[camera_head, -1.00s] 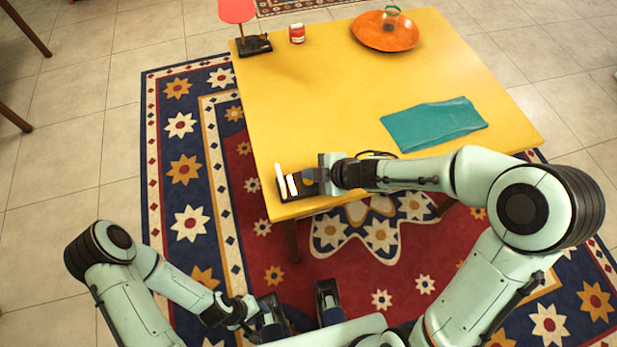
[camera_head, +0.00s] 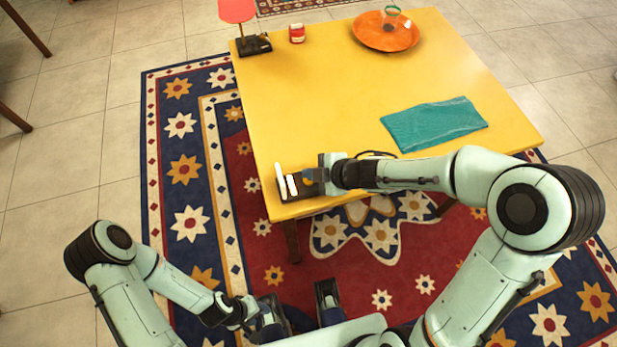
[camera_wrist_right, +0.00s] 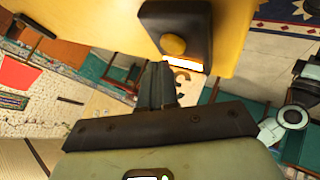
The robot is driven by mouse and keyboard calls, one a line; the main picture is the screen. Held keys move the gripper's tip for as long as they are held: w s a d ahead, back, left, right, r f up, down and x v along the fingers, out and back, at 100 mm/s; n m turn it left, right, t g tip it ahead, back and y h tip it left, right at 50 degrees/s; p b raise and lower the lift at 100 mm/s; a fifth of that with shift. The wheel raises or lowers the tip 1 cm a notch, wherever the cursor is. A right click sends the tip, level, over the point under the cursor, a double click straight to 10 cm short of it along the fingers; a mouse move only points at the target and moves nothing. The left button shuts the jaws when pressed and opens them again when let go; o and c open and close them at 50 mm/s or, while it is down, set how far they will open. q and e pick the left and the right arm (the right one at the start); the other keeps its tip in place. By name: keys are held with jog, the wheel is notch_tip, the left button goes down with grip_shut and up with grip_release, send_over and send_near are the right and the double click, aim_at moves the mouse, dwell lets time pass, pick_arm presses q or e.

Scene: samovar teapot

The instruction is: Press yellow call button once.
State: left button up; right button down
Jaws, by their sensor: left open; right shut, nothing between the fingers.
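The yellow call button (camera_wrist_right: 173,45) is a round knob on a black box (camera_wrist_right: 190,20) in the right wrist view. In the head view the black box (camera_head: 288,196) stands at the near left corner of the yellow table, with upright white pieces on it. My right gripper (camera_wrist_right: 160,80) is shut and empty. Its fingertips are close to the box, just below the button in the wrist view; I cannot tell whether they touch. In the head view the right gripper (camera_head: 317,176) hides part of the box. My left gripper (camera_head: 300,310) is open and empty, low in front of the table.
The yellow table (camera_head: 330,100) also bears a teal cloth (camera_head: 435,124), an orange plate (camera_head: 372,37) with a glass item, a red-and-white can (camera_head: 297,33) and a red lamp (camera_head: 238,12). A patterned rug (camera_head: 185,150) lies underneath. The table's middle is clear.

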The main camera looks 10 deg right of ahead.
aim_at(311, 182)
pick_arm(q)
jog(key=shift+f, duration=0.3)
pick_arm(e)
jog(key=shift+f, duration=0.4)
pick_arm(q)
jog(key=shift+s+f+b, duration=0.15)
jog(key=shift+f+b, duration=0.2)
jog(key=shift+b, duration=0.25)
pick_arm(e)
jog(key=shift+f, duration=0.4)
pick_arm(q)
jog(key=shift+r, duration=0.2)
pick_arm(e)
jog(key=shift+r, duration=0.15)
pick_arm(q)
jog(key=shift+w+r+p, duration=0.2)
jog(key=shift+r+p, duration=0.6)
jog(key=shift+p, duration=0.15)
pick_arm(e)
jog(key=shift+r, duration=0.7)
